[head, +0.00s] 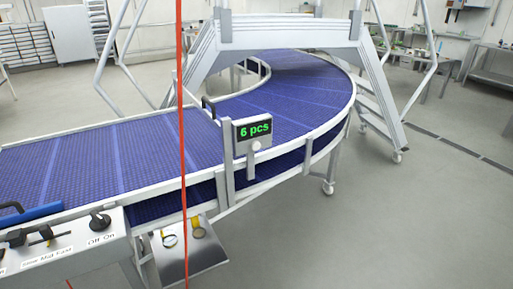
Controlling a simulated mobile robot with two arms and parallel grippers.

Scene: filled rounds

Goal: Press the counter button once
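The counter (253,131) is a grey box on a post at the near edge of the conveyor, with a green display reading "6 pcs". A round pale button (257,146) sits on its lower front, just under the display. Nothing touches the button. Neither of my grippers shows in the head view.
A curved blue conveyor (90,160) runs behind the counter and under a grey step bridge (290,32). A red cord (181,120) hangs left of the counter. A control box (75,240) with knobs stands at lower left, beside a metal plate (190,258).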

